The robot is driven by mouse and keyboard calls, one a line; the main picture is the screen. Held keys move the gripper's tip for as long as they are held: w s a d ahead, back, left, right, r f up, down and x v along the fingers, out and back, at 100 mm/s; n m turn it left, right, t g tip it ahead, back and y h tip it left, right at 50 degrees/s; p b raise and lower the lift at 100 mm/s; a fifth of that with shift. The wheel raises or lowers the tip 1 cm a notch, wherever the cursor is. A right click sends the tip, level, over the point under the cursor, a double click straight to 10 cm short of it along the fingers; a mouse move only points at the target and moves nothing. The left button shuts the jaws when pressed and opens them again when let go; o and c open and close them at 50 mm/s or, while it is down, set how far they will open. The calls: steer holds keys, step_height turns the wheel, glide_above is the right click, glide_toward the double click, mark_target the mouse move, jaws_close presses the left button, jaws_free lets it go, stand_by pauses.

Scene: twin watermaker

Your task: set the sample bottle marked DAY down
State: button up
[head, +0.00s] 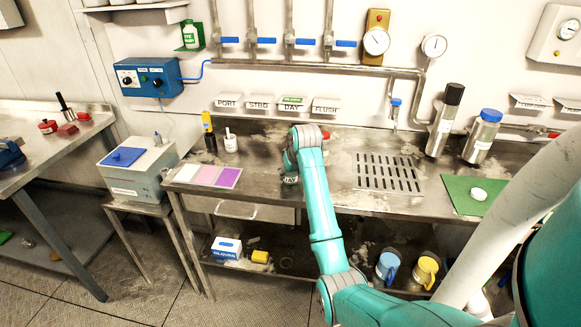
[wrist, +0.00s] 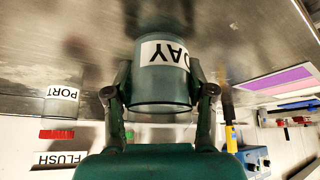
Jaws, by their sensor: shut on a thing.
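The sample bottle marked DAY (wrist: 165,92) is a grey-green cylinder with a white label, seen upside down in the wrist view. My gripper (wrist: 159,88) is shut on it, one finger on each side. In the head view the DAY bottle (head: 290,179) shows just below my wrist, over the steel bench (head: 262,180) near its front edge; my arm hides much of it. I cannot tell whether its base touches the bench. A bottle marked PORT (wrist: 62,93) with a red cap stands apart from it.
Pink and purple mats (head: 203,176) lie left of my gripper. A slotted drain (head: 388,174) is to the right. A yellow-topped device (head: 208,130) and a small white bottle (head: 230,142) stand behind. Wall labels, including DAY (head: 291,106), hang above the bench.

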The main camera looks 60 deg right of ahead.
steer(key=shift+f, duration=0.1)
steer(key=o, duration=1.4)
steer(key=v, duration=1.2)
